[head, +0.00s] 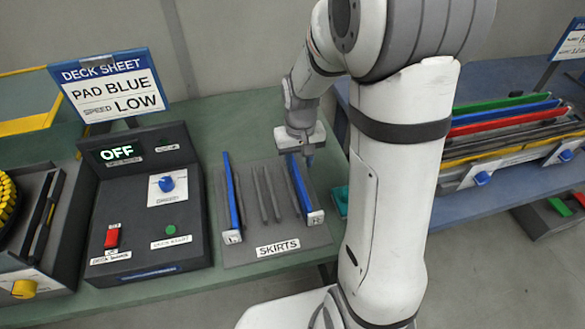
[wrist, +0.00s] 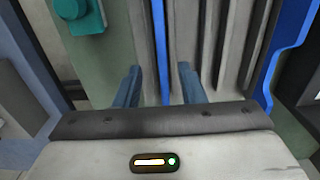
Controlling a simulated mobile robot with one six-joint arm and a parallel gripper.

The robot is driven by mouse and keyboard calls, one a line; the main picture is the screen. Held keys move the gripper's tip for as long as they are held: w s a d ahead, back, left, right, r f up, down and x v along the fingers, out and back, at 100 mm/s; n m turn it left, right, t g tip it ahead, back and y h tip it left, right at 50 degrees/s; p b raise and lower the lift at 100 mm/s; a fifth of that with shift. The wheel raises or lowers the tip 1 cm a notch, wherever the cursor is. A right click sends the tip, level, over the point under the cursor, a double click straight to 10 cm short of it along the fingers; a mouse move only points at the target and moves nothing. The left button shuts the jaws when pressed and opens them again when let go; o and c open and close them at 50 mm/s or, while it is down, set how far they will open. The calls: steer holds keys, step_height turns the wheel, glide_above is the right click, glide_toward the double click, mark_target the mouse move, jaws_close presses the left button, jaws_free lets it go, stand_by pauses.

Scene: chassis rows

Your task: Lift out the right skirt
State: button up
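The right skirt is a thin blue strip (head: 299,182) with a white end block marked R, standing on edge in the right side of the grey skirts holder (head: 265,225). My gripper (head: 302,158) is over its far end in the head view. In the wrist view my gripper (wrist: 159,88) is open, and the right skirt (wrist: 161,45) runs between its two fingers with a gap on each side. How deep the fingers reach around it I cannot tell. The left skirt (head: 233,190), a similar blue strip marked L, stands at the holder's left and shows in the wrist view (wrist: 289,50).
Grey dividers (head: 266,193) stand between the skirts. A dark control box (head: 150,205) reading OFF is left of the holder. A teal object (head: 340,200) lies right of it, partly behind my arm. A rack of coloured strips (head: 505,125) stands on the blue table at right.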

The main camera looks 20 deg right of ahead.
mark_target(297, 173)
steer(key=f, duration=0.8)
steer(key=shift+w+a+p, duration=0.15)
steer(key=shift+w+p, duration=0.05)
steer(key=shift+p, duration=0.2)
steer(key=shift+c, duration=0.4)
jaws_close()
